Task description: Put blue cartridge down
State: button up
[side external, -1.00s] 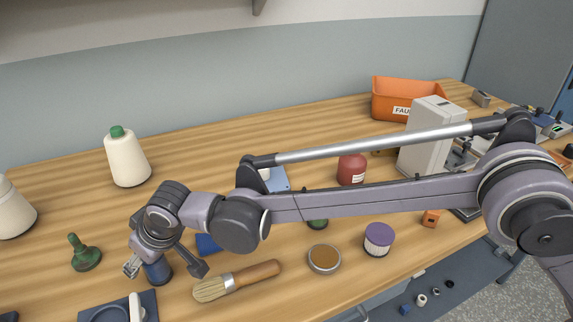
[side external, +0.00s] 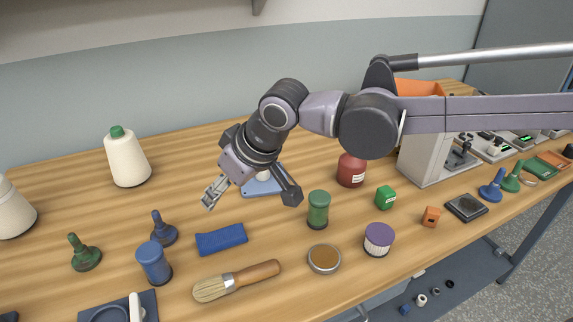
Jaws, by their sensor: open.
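The blue cartridge (side external: 154,263) stands upright on the wooden table at the left, between the brush and a dark blue knobbed stamp. Nothing is touching it from above. My gripper (side external: 212,192) is open and empty. It hangs in the air up and to the right of the cartridge, apart from it, above the blue cloth-like block. One part of the gripper hand (side external: 290,192) reaches down to the right.
A blue stamp (side external: 163,230), a green stamp (side external: 85,253), a blue block (side external: 221,239), a brush (side external: 236,281) and a green cartridge (side external: 318,209) surround the area. A dark blue tray (side external: 148,301) lies at the front left.

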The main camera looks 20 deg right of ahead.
jog(key=s+d+r+m+h, duration=0.1)
jog(key=s+d+m, duration=0.15)
jog(key=d, duration=0.95)
jog(key=s+d+m, duration=0.1)
jog(key=s+d, duration=0.2)
jog(key=d, duration=0.8)
jog(key=s+d+f+m+h, duration=0.1)
jog(key=s+d+f, duration=0.2)
jog(key=s+d, duration=0.2)
jog(key=s+d+f+m+t+h, duration=0.1)
jog(key=s+d+f, duration=0.2)
jog(key=s+d, duration=0.3)
jog(key=d, duration=0.3)
jog(key=shift+s+d+f, duration=0.25)
jog(key=shift+d+f, duration=0.1)
